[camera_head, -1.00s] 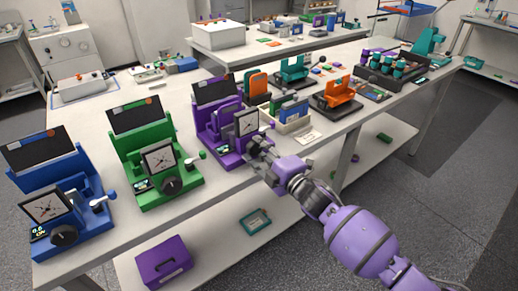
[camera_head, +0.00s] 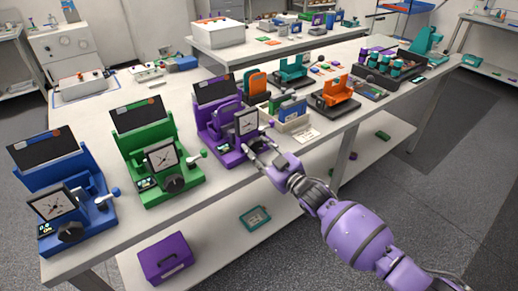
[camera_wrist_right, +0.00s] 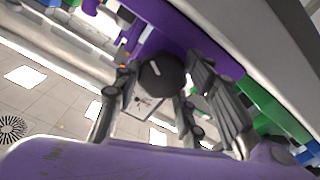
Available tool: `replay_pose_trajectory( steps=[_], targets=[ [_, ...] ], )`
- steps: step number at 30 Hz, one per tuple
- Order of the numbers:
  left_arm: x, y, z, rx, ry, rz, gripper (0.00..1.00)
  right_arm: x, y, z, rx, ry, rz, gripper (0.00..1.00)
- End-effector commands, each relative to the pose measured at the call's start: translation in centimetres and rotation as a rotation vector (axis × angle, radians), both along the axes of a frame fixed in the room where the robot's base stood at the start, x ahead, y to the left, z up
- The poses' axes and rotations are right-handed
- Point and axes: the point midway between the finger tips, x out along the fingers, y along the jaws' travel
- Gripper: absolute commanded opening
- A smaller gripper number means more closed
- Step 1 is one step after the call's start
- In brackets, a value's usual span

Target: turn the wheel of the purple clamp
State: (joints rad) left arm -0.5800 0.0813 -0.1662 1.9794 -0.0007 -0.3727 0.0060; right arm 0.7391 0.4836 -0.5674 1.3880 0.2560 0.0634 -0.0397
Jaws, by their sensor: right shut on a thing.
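The purple clamp (camera_head: 207,134) stands near the front edge of the table, with a dark panel behind it and a square dial on its right. My right gripper (camera_head: 262,151) is at its front right, below the dial. In the right wrist view the clamp's round black wheel (camera_wrist_right: 162,75) with a pale mark sits between the fingers of my right gripper (camera_wrist_right: 162,88), which is shut on it. In the head view the fingers hide the wheel. My left gripper is not in view.
A green clamp (camera_head: 150,185) and a blue clamp (camera_head: 85,222) stand to the left in the same row. An orange fixture (camera_head: 337,93) and a small rack with coloured cards (camera_head: 293,113) are to the right. A purple box (camera_head: 165,258) lies on the shelf below.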

Motion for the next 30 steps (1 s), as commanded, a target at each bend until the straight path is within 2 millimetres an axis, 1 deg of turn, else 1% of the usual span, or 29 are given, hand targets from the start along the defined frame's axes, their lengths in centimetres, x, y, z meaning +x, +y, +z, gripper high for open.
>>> replay_pose_trajectory(
  steps=[1,21,30],
  targets=[
    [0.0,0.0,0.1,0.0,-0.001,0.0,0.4,0.4,-0.2,1.1,0.042,0.01,-0.002,0.12],
    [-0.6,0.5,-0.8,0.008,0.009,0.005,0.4,0.5,-0.3,0.6,0.545,0.378,0.0,0.12],
    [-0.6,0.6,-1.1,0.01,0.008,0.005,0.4,0.4,-0.3,0.4,0.707,0.496,0.001,0.12]
  ],
)
